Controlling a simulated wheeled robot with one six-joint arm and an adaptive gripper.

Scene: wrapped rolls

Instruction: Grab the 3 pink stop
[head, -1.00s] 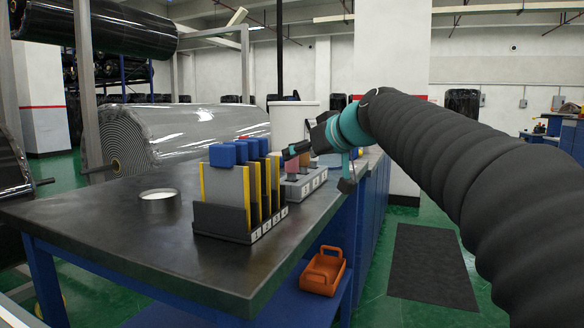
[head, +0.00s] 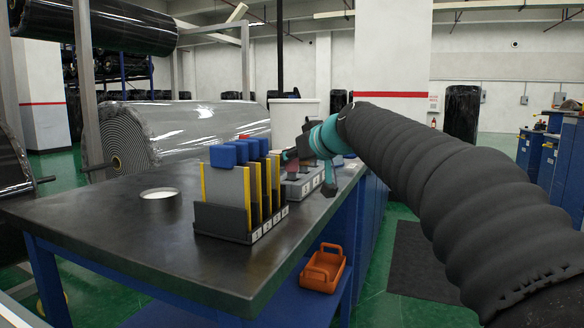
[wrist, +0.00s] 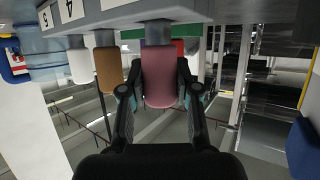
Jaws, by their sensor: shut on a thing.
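The pink stop (wrist: 163,77) sits between the fingers of my gripper (wrist: 160,95) in the wrist view, which looks upside down. My gripper is shut on it. Its grey stem still meets the light grey numbered rack (wrist: 120,10). In the head view my gripper (head: 297,156) is low over the rack (head: 306,184) at the back right of the table, and its fingers partly hide the stop. A brown stop (wrist: 108,68) and a white stop (wrist: 80,65) stand beside the pink one in the wrist view.
A dark holder (head: 222,222) with blue-topped, yellow-edged plates stands in front of the rack on the dark table (head: 120,235). A round metal dish (head: 160,194) lies to its left. An orange basket (head: 322,270) sits on the lower shelf. The table's left part is mostly clear.

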